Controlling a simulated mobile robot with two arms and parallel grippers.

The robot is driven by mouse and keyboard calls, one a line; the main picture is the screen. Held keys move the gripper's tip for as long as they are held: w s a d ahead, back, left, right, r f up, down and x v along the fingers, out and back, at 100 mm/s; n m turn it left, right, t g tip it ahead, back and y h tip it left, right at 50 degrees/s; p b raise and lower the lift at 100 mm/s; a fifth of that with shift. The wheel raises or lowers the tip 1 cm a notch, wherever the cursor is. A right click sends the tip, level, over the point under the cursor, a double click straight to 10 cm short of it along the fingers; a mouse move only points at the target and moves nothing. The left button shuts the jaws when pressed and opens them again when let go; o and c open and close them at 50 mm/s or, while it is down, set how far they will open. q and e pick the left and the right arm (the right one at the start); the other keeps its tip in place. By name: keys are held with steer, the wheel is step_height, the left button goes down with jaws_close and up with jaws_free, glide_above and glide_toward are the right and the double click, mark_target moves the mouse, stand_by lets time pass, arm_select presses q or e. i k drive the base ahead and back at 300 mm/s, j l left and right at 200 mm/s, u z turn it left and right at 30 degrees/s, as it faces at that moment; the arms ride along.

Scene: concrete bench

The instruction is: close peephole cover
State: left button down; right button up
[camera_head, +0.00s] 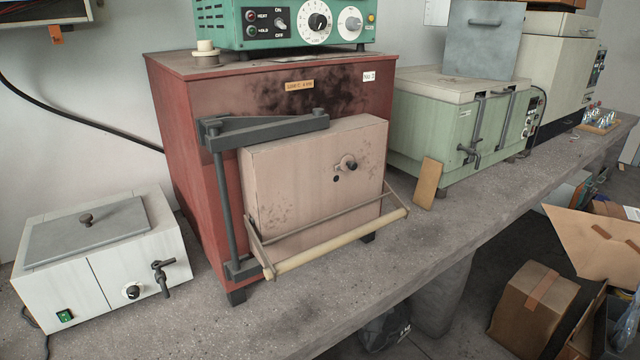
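A red furnace (185,130) stands on the bench, with a pale pinkish door (300,190) on its front that looks shut. On the door, right of its middle, is a small round metal peephole cover (347,163) with a knob. A small dark spot (336,179), which looks like the peephole, shows just below and left of the cover, so the cover does not hide it. Neither of my grippers is in view.
A pale handle bar (340,245) juts out low before the door; a dark hinge bracket (265,130) spans its top left. A tan board (428,184) leans at right, and a white bath (100,255) stands at left. The bench front (330,305) is clear.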

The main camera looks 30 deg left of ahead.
mark_target(347, 163)
steer(key=u, duration=1.1)
